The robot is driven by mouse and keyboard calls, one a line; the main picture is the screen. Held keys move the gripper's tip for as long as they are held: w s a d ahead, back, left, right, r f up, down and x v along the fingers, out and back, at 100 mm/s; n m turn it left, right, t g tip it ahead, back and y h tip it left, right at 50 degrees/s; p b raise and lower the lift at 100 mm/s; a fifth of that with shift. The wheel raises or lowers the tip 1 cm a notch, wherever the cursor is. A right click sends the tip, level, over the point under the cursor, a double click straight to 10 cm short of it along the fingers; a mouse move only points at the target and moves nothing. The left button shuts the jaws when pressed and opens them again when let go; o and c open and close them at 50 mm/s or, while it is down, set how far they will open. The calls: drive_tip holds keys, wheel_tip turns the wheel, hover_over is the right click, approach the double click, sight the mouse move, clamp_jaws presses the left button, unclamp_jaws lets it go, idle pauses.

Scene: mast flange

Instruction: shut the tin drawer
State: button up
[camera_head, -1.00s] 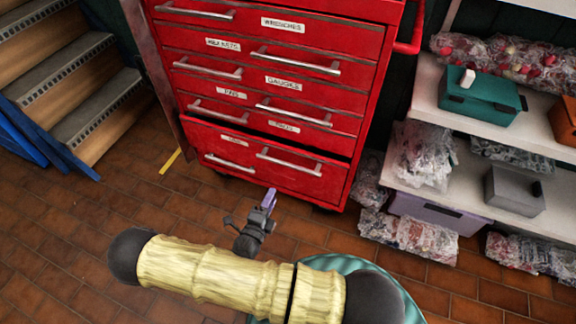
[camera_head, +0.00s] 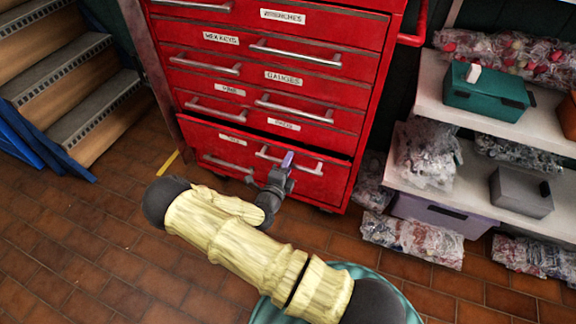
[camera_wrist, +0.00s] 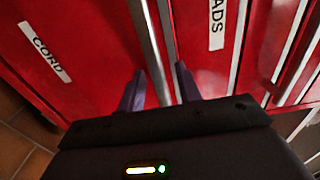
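The red tool chest (camera_head: 270,90) has several drawers with labels and silver bar handles. Contact cannot be told. A label reading CORD (camera_wrist: 45,52) is to the left.
White shelves (camera_head: 440,120) at right hold a teal box (camera_head: 485,90), a grey box (camera_head: 522,192) and bagged goods. Stairs (camera_head: 85,100) and blue rails stand at left. Brown tiled floor (camera_head: 90,240) is open in front of the chest.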

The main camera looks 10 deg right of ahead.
clamp_jaws()
drive_tip(key=p+x, duration=0.2)
drive_tip(key=x, duration=0.1)
drive_tip(key=shift+w+d, duration=0.2)
drive_tip(key=shift+w, duration=0.15)
drive_tip(key=shift+r, duration=0.1)
unclamp_jaws()
drive_tip(key=shift+d, duration=0.15)
